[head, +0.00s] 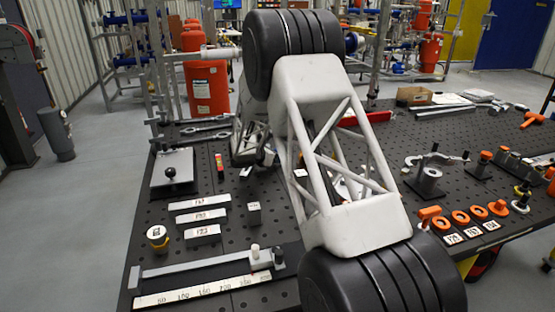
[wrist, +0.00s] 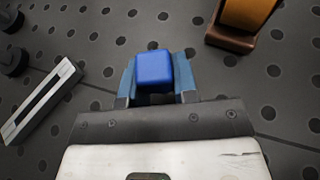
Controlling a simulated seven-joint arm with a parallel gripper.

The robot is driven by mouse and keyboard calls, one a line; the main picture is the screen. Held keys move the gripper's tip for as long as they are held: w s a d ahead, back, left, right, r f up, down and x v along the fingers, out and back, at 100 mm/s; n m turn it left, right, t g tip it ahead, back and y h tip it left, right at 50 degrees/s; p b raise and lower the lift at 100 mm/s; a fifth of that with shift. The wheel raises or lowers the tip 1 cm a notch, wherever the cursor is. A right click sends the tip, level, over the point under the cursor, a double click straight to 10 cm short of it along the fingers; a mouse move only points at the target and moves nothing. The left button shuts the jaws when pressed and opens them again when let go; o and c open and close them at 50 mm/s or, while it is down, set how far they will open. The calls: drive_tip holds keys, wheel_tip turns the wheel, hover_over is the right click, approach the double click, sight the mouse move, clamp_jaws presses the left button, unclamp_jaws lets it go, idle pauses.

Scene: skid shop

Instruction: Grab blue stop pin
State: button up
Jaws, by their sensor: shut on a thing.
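The blue stop pin (wrist: 154,68) shows in the wrist view as a blue block with a rounded square top. It sits between the two blue-grey fingers of my gripper (wrist: 155,76), which are closed against its sides. Its lower part is hidden by the fingers and the gripper body, so I cannot tell whether it touches the table. In the head view my arm covers the middle of the table, and I cannot make out the pin there.
The perforated dark table (head: 240,214) holds labelled grey blocks (head: 200,216), a ruler (head: 200,291) and a plate with a black knob (head: 171,168) at left. Orange rings (head: 460,217) and clamps stand at right. In the wrist view, an orange part (wrist: 245,18) is close by, upper right.

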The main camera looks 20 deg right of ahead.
wheel_tip(320, 180, up, 2)
drive_tip(key=shift+r, duration=0.15)
drive_tip(key=s, duration=0.5)
drive_tip(key=s+a+r, duration=0.1)
drive_tip(key=s, duration=0.4)
drive_tip(key=s+a, duration=0.1)
drive_tip(key=s, duration=0.5)
drive_tip(key=shift+r, duration=0.2)
